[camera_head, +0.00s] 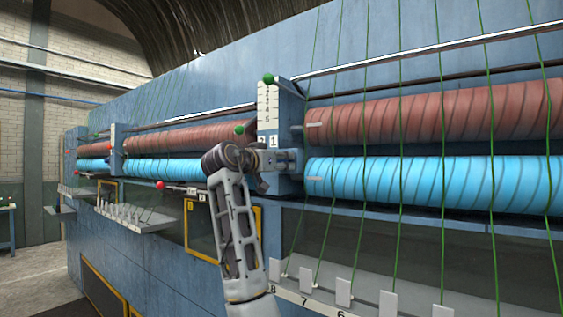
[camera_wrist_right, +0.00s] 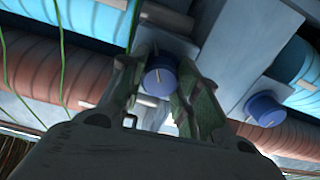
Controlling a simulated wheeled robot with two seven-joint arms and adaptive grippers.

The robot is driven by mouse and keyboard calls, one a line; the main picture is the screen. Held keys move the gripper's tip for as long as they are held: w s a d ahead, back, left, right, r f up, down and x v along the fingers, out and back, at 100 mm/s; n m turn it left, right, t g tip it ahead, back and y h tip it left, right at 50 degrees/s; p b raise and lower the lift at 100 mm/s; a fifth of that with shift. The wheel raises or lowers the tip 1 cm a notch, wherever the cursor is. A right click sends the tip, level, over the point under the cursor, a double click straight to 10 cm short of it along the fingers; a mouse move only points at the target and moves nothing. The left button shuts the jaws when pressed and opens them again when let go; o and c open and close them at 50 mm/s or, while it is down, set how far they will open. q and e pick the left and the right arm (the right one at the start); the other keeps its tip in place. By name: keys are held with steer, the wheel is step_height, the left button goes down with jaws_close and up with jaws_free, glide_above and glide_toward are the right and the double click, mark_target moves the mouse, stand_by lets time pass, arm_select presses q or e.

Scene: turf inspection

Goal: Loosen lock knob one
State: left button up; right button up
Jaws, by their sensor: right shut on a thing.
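My right gripper (camera_head: 268,160) reaches up from the bottom of the head view to the block between the roller sections. A plate there carries the labels 2 and 1, with the gripper just below them. In the right wrist view my right gripper (camera_wrist_right: 165,88) has its fingers on both sides of a blue round lock knob (camera_wrist_right: 160,76) with a pale mark, shut on it. It appears to be knob one, by the labels. A second blue knob (camera_wrist_right: 265,108) sits free to the right in that view. My left gripper is not in view.
Brown rollers (camera_head: 430,112) and bright blue rollers (camera_head: 430,184) flank the block, with green yarns (camera_head: 403,150) running down in front. A numbered scale (camera_head: 267,106) stands above the block. A ledge with white tabs (camera_head: 343,292) lies below, right of my arm.

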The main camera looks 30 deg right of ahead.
steer(key=shift+s+r, duration=0.1)
steer(key=shift+r, duration=0.2)
steer(key=o, duration=0.9)
steer(key=shift+o, duration=0.8)
steer(key=shift+f, duration=0.15)
steer(key=v, duration=1.2)
